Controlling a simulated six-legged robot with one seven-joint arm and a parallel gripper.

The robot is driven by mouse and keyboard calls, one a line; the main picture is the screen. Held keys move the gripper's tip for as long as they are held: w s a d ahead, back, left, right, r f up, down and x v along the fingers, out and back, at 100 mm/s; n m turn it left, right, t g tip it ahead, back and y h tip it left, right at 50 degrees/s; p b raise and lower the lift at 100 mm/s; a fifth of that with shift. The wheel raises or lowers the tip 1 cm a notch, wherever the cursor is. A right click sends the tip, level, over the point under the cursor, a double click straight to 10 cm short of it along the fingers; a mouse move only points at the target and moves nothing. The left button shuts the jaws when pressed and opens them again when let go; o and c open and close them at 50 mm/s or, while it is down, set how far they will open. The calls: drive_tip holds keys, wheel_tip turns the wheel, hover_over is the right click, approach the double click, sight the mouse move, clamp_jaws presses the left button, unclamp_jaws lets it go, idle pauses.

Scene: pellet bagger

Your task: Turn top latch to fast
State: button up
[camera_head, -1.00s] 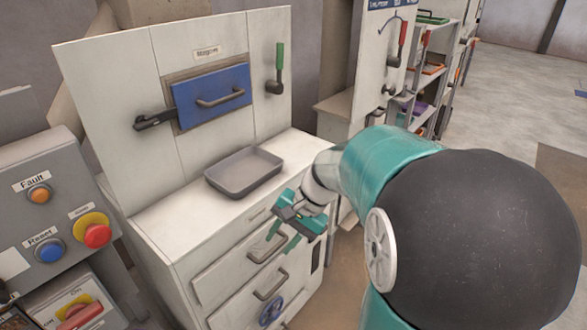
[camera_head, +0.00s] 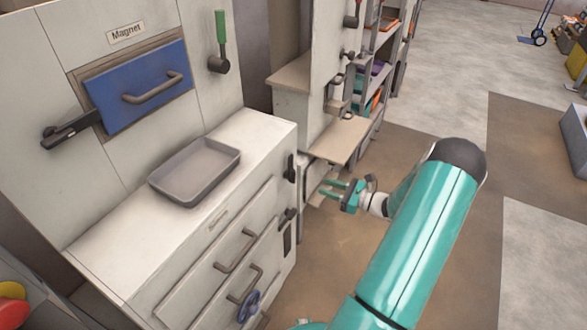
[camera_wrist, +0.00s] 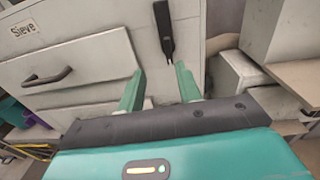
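On the right edge of the white cabinet's front there is an upper black latch (camera_head: 291,167) and a lower black latch (camera_head: 287,217). In the wrist view a black latch (camera_wrist: 164,30) stands nearly upright to the right of a drawer labelled "Sieve" (camera_wrist: 70,70), beyond my fingertips. I cannot tell for sure which of the two it is. My gripper (camera_head: 327,190), with green fingers, is to the right of the cabinet front, apart from both latches. In the wrist view my gripper (camera_wrist: 160,82) is open and empty.
The cabinet carries a grey tray (camera_head: 196,172), a blue "Magnet" drawer (camera_head: 140,97) and a green-handled lever (camera_head: 221,42). Drawer handles (camera_head: 236,251) and a blue handwheel (camera_head: 249,306) protrude below. A shelf unit (camera_head: 335,135) stands behind my gripper. Floor to the right is open.

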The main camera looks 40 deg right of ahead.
sight(295, 174)
drive_tip(key=shift+m+t, duration=0.3)
drive_tip(key=shift+m, duration=0.1)
drive_tip(key=x, duration=0.8)
drive_tip(key=d+f+x, duration=0.1)
drive_tip(key=x, duration=0.3)
drive_tip(key=shift+w+a+r, duration=0.1)
drive_tip(key=shift+w, duration=0.45)
drive_tip(key=shift+c, duration=0.2)
clamp_jaws()
